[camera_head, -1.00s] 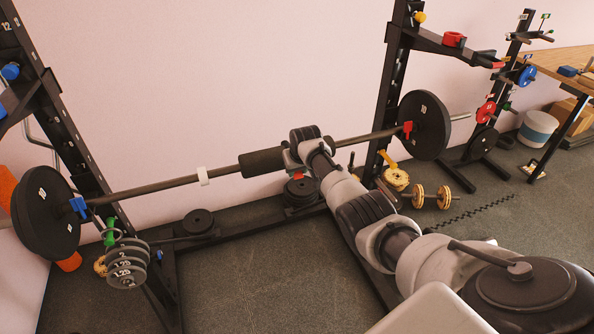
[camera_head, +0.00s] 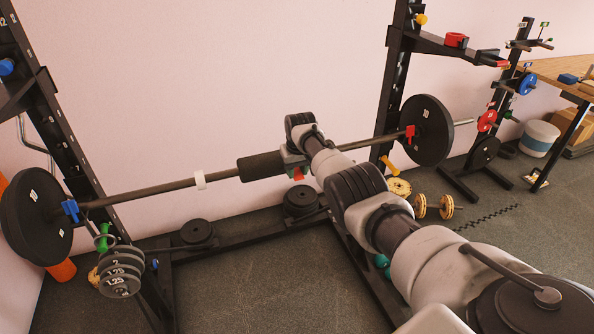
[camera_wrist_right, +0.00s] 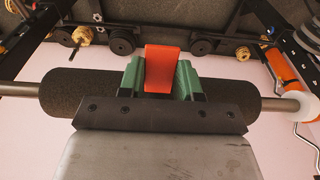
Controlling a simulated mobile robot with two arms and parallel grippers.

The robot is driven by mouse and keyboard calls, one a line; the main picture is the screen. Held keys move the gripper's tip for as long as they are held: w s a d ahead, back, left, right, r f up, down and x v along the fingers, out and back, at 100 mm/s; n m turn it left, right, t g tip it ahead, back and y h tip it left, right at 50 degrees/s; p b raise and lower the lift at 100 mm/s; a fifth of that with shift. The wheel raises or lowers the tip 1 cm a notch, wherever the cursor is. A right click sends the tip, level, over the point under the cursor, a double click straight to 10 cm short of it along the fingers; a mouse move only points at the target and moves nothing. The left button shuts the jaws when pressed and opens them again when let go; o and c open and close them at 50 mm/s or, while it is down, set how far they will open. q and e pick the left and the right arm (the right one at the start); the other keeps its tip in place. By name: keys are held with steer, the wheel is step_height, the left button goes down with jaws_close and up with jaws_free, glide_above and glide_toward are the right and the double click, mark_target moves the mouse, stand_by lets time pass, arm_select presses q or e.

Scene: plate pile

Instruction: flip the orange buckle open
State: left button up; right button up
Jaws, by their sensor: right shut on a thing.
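An orange-red buckle tab (camera_wrist_right: 161,68) stands out from the black foam pad (camera_wrist_right: 75,93) around the bar in the right wrist view. My right gripper (camera_wrist_right: 160,77) is at the pad, its green-lined fingers on either side of the tab and shut on it. In the head view my right gripper (camera_head: 292,160) is at the right end of the pad (camera_head: 260,166), with a bit of the orange-red tab (camera_head: 298,174) showing below it. The gripper hides much of the buckle, so its lower part cannot be seen. My left gripper is not in view.
The barbell (camera_head: 150,188) crosses the rack, with a white band (camera_head: 200,180) left of the pad and large black plates (camera_head: 37,216) at the ends. Rack uprights (camera_head: 65,150) stand left and right. Small plates (camera_head: 196,232) and a yellow dumbbell (camera_head: 433,207) are low down.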

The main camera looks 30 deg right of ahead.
mark_target(298, 175)
steer(key=o, duration=0.9)
steer(key=shift+o, duration=0.2)
steer(key=shift+r, duration=0.3)
steer(key=r, duration=0.1)
steer(key=r+p, duration=0.1)
steer(key=r, duration=0.2)
steer(key=shift+s+r+p, duration=0.3)
steer(key=shift+s, duration=0.05)
steer(key=shift+s+a+r+b, duration=0.1)
steer(key=shift+s+r, duration=0.05)
steer(key=shift+r, duration=0.75)
steer(key=shift+s+a+r+b, duration=0.1)
steer(key=shift+s+r, duration=0.05)
steer(key=shift+r, duration=0.8)
steer(key=shift+s+r+b, duration=0.1)
steer(key=shift+s+r, duration=0.05)
steer(key=shift+r, duration=0.75)
steer(key=shift+f, duration=0.1)
